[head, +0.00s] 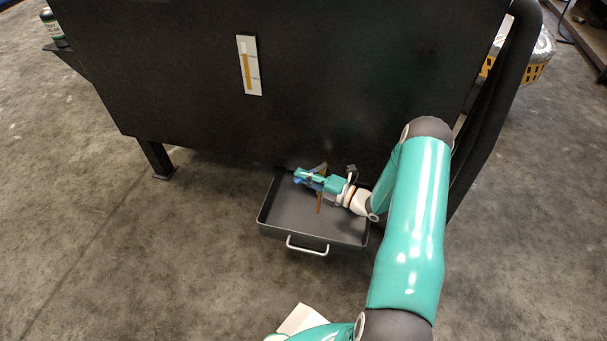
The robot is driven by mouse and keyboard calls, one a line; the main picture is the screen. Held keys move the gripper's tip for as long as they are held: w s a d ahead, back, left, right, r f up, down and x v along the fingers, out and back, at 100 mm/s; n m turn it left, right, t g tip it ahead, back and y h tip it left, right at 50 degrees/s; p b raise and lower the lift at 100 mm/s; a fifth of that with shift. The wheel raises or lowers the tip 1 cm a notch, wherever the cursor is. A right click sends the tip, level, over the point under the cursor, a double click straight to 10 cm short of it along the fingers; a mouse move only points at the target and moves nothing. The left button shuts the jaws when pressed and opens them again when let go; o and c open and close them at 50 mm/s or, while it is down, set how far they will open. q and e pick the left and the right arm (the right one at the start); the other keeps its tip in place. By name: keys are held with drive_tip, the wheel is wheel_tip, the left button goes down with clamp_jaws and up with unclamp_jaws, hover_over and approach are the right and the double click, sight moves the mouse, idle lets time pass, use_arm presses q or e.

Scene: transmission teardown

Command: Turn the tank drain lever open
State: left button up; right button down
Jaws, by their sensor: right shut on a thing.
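The dark tank (330,90) fills the upper middle of the head view. It carries a white sight gauge (248,65) with a yellow-orange column. My right gripper (301,180) is low in front of the tank, above a grey drain tray. It is shut on a small blue part that I take for the drain lever (297,181); the gripper hides most of it. A brownish-gold piece (321,168) shows just behind the gripper, and a thin amber-brown strip (319,204) shows below it, over the tray. I cannot tell the lever's exact angle. My left gripper is not in view.
The drain tray (263,215) with a light handle (307,246) sits under the tank's lower edge. A tank leg (156,160) stands to the left, and a thick black pipe (500,95) runs down at the right. The concrete floor at left is clear.

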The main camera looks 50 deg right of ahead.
drive_tip(key=shift+s+a+f, duration=0.2)
drive_tip(key=c, duration=1.2)
unclamp_jaws()
drive_tip(key=shift+c, duration=0.2)
drive_tip(key=shift+w+d+r, duration=0.1)
drive_tip(key=s+d, duration=0.2)
drive_tip(key=s, duration=1)
drive_tip(key=shift+d, duration=0.1)
